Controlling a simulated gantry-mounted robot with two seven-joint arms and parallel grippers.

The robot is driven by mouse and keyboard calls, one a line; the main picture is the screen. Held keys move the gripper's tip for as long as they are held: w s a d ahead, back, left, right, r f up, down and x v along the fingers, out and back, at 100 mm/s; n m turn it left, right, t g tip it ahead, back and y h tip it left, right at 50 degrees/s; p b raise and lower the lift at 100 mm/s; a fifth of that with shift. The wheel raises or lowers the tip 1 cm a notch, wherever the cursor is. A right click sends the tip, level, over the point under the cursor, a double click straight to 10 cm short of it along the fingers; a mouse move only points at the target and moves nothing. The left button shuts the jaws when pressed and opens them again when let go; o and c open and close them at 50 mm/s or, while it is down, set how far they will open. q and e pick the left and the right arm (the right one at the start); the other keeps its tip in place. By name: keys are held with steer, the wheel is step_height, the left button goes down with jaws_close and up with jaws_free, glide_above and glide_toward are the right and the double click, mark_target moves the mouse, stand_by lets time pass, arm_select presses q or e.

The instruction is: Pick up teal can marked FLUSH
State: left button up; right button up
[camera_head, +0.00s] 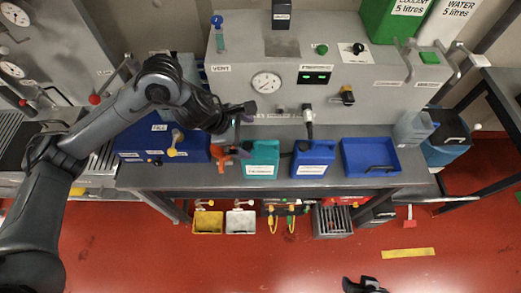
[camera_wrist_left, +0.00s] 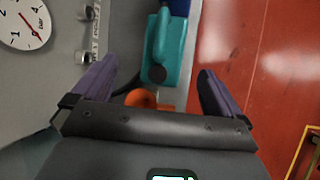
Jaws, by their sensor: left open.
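The teal can (camera_head: 262,162) stands upright on the grey bench, left of a blue can. It has a pale label on its front; I cannot read the lettering. In the left wrist view the teal can (camera_wrist_left: 180,62), with its handle and dark cap, lies ahead between my fingers. My left gripper (camera_head: 246,130) is open and empty, just left of and above the can in the head view; its two fingers also show in the wrist view (camera_wrist_left: 157,68). A dark part at the bottom edge of the head view looks like my right gripper (camera_head: 364,285); its jaws are unclear.
An orange object (camera_head: 224,156) sits close left of the teal can. The blue can (camera_head: 313,160) and a blue tray (camera_head: 352,166) stand to its right, a blue box (camera_head: 140,146) to its left. The gauge panel (camera_head: 225,88) rises behind.

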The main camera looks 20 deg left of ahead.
mark_target(267, 149)
arm_select(q)
steer(key=x, duration=0.3)
steer(key=shift+s+d+f, duration=0.1)
steer(key=shift+d+f, duration=0.3)
steer(key=shift+f, duration=0.1)
steer(key=p+x, duration=0.1)
steer(key=x, duration=0.1)
steer(key=p+x, duration=0.1)
steer(key=x, duration=0.1)
steer(key=shift+s+d+r, duration=0.1)
steer(key=shift+d+r, duration=0.05)
steer(key=shift+d, duration=0.05)
steer(key=shift+x, duration=0.75)
steer(key=c, duration=1.1)
steer(key=shift+r, duration=0.2)
steer(key=shift+c, duration=1.1)
